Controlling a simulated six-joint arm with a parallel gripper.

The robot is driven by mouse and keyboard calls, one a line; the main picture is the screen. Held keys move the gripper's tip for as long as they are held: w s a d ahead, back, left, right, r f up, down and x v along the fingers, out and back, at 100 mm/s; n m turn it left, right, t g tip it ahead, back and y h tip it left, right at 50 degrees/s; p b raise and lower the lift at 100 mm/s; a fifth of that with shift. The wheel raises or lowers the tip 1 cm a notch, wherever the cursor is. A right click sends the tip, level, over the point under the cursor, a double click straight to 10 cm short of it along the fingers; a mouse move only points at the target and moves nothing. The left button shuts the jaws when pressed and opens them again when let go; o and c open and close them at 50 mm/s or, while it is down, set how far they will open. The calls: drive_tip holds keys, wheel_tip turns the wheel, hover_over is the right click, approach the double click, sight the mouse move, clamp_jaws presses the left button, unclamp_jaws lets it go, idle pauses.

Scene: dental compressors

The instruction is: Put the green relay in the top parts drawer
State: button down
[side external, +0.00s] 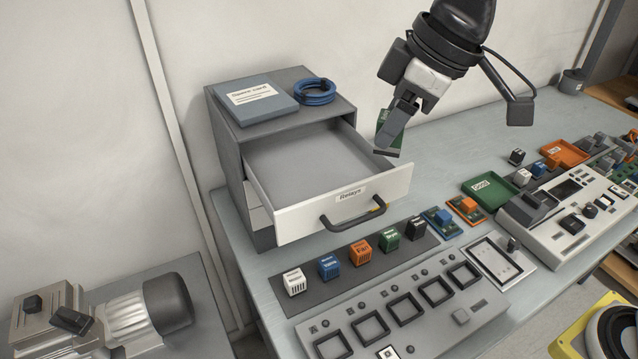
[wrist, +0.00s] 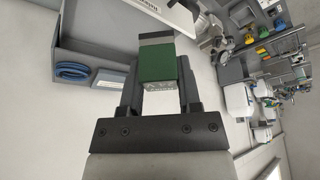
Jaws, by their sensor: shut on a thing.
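My gripper (side external: 393,137) is shut on the green relay (side external: 387,131), in the air at the right side of the open top drawer. In the wrist view my gripper (wrist: 158,78) holds the green relay (wrist: 160,63) between its two fingers. The top parts drawer (side external: 300,170) is pulled out of the grey cabinet and looks empty. Its white front (side external: 300,215) carries a "Relays" label and a dark handle. In the side view the fingers partly hide the relay.
A blue-grey book (side external: 255,97) and a coiled blue cable (side external: 314,92) lie on the cabinet top (side external: 290,78). A row of coloured blocks (side external: 360,250) stands in front of the drawer. A green tray (side external: 488,190) and a control panel (side external: 560,205) are to the right.

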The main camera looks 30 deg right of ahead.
drive_tip(key=shift+f, duration=0.45)
drive_tip(key=w+a+f, duration=0.4)
drive_tip(key=w, duration=0.4)
approach(288, 189)
drive_tip(key=shift+w+a+f, duration=0.1)
drive_tip(key=shift+a, duration=0.3)
drive_tip(key=shift+w+a+f, duration=0.2)
drive_tip(key=shift+w+f, duration=0.15)
drive_tip(key=shift+f, duration=0.15)
drive_tip(key=shift+w+a+f, duration=0.15)
drive_tip(key=shift+w+f, duration=0.2)
drive_tip(key=shift+f, duration=1.55)
drive_tip(key=shift+f, duration=0.2)
drive_tip(key=shift+c, duration=1.5)
unclamp_jaws()
